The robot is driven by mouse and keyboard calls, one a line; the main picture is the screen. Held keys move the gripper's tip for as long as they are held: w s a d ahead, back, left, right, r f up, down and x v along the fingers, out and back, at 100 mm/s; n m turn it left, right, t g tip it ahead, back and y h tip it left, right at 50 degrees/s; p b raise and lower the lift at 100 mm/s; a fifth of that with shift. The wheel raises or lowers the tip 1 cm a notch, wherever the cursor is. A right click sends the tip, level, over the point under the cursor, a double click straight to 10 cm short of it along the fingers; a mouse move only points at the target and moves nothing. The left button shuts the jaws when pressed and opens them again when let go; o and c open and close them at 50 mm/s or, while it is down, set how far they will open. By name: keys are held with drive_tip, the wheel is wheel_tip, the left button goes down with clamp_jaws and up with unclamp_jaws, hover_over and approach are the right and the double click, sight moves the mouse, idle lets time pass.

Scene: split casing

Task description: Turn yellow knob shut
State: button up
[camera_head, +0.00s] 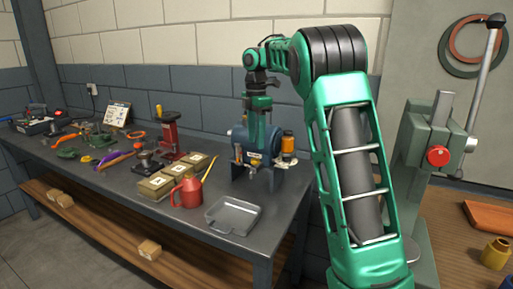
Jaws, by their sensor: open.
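A blue casing (238,136) stands on the workbench right of centre, with brass-coloured fittings at its sides. An orange-yellow knob-like part (287,143) with a dark top stands at its right side; I cannot tell for sure that it is the yellow knob. My gripper (262,145) points down from above, in front of the casing and left of the orange-yellow part. Its jaws are open and appear empty. The fingertips are small and overlap the casing, so contact cannot be told. My gripper hides the middle of the casing.
A grey tray (232,229), a red can (187,193) and several boxes (155,187) stand on the bench (120,183) left of and before the casing. A red stand (168,138) is behind. A green press (415,150) stands at right.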

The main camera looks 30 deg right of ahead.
drive_tip(key=shift+r, duration=0.7)
drive_tip(key=shift+a, duration=0.15)
drive_tip(key=m+t+h, duration=0.1)
drive_tip(key=m+t, duration=0.3)
drive_tip(key=m, duration=1.6)
approach(255, 159)
drive_tip(key=x, duration=0.7)
drive_tip(key=shift+f, duration=0.4)
drive_tip(key=c, duration=1)
